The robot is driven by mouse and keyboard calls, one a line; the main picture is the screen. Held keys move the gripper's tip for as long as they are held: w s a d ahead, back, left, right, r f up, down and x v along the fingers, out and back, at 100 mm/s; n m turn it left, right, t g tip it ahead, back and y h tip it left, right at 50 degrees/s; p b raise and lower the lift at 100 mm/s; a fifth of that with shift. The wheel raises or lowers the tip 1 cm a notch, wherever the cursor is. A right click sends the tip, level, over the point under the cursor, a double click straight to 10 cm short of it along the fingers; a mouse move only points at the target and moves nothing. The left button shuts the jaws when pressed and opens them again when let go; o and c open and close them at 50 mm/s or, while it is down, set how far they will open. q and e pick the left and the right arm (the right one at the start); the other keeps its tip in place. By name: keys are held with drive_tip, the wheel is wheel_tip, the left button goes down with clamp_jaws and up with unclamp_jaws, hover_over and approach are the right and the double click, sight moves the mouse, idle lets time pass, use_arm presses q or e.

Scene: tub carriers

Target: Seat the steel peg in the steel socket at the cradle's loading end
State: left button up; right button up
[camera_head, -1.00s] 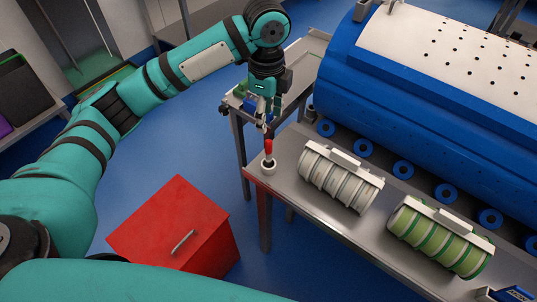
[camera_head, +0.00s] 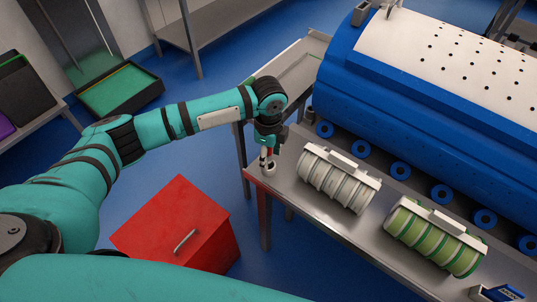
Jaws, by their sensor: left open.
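A small peg with a red grip (camera_head: 270,151) stands upright at the near-left corner of the steel table. Its lower end is at a pale round socket (camera_head: 270,169); how deep it sits there I cannot tell. My left gripper (camera_head: 268,157) points down at the peg, open, with its fingers beside the red grip. The gripper hides much of the peg, and I cannot tell whether the fingers touch it. My right gripper is out of view.
The steel table (camera_head: 325,232) also holds a white ribbed carrier (camera_head: 338,181) and a green one (camera_head: 435,237). A big blue drum (camera_head: 400,110) stands behind, above blue rollers. A red cabinet (camera_head: 165,220) stands at the front left.

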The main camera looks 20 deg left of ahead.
use_arm(q)
drive_tip(key=shift+f, duration=1.1)
clamp_jaws()
drive_tip(key=shift+r, duration=0.1)
